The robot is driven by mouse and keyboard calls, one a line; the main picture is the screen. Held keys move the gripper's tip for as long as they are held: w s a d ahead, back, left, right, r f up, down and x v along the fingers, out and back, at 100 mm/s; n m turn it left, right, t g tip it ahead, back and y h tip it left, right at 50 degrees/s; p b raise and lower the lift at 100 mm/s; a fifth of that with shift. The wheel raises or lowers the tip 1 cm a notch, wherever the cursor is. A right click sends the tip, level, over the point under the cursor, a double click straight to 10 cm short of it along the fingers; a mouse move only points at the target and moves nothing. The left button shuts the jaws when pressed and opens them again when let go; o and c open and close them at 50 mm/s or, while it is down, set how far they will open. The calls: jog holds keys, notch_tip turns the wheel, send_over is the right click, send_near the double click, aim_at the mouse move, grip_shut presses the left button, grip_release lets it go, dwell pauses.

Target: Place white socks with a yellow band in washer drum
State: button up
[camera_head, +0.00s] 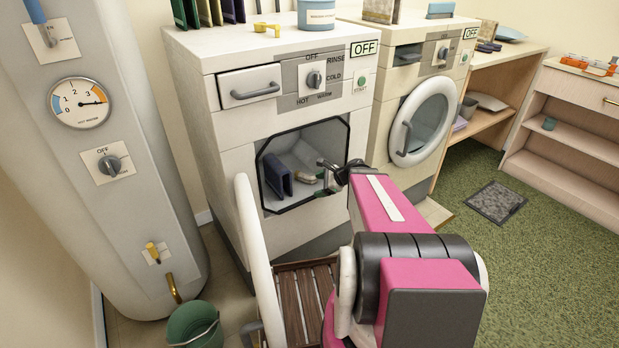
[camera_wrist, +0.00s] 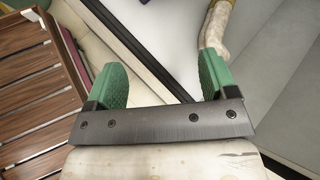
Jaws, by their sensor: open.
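The left washer (camera_head: 285,80) has its round door swung open, and its drum opening (camera_head: 262,185) faces me. Inside lie a dark blue folded item (camera_head: 279,176) and a pale, whitish cloth item (camera_head: 304,170), likely the socks; a yellow band is not clear there. My gripper (camera_head: 328,178) is at the right side of the opening. In the wrist view my gripper (camera_wrist: 162,78) is open, its green pads apart with nothing between them. A cream ribbed cloth item (camera_wrist: 215,30) with a yellowish upper end lies just beyond the right pad; contact is unclear.
The open door (camera_head: 252,250) stands at the opening's left, near my arm. A slatted wooden surface (camera_head: 305,290) is below. A second washer (camera_head: 420,110) with its door shut stands right. A grey water tank (camera_head: 90,170) and green bucket (camera_head: 193,325) are left.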

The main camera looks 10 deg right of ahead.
jog(key=s+a+r+n+g+h, duration=0.1)
jog(key=s+a+n+g+h, duration=0.2)
jog(key=n, duration=1.6)
jog(key=s+g+h, duration=0.2)
jog(key=s+h, duration=0.3)
jog(key=s, duration=0.3)
jog(key=shift+r+g+h, duration=0.3)
jog(key=shift+r+h, duration=0.05)
jog(key=shift+h, duration=0.05)
jog(key=shift+a, duration=0.2)
